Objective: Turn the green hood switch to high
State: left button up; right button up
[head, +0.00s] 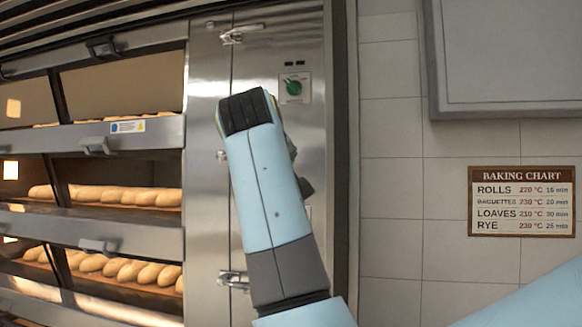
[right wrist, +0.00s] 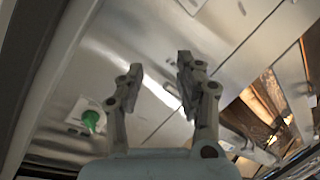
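In the right wrist view the green knob (right wrist: 92,120) lies left of my gripper's fingers. My right gripper (right wrist: 158,72) has its two fingers spread, with nothing between them. The knob is outside the gap between them, and I cannot tell how far the fingers are from the panel. In the head view my right wrist hides most of that gripper, below and left of the switch. My left gripper is not in view.
Deck ovens with several loaves (head: 125,194) fill the left side. Steel door latches (head: 240,34) stick out from the panel. Two small dark indicators (head: 294,63) sit above the switch. A baking chart (head: 521,201) hangs on the tiled wall at right, below a grey-framed board (head: 510,106).

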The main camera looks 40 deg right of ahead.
aim_at(293, 87)
notch_tip(293, 87, up, 18)
jog(key=r+m+h, duration=0.1)
jog(key=h, duration=0.2)
jog(key=p+x, duration=0.1)
jog(key=x, duration=0.1)
jog(key=p+x, duration=0.2)
jog(key=x, duration=0.1)
jog(key=p+x, duration=0.1)
jog(key=x, duration=0.2)
jog(key=shift+w+d+r+p, duration=0.1)
jog(key=shift+d+r+p, duration=0.15)
jog(key=shift+r+p, duration=0.1)
jog(key=shift+w+d+f, duration=0.2)
jog(key=shift+w+d, duration=0.25)
grip_shut()
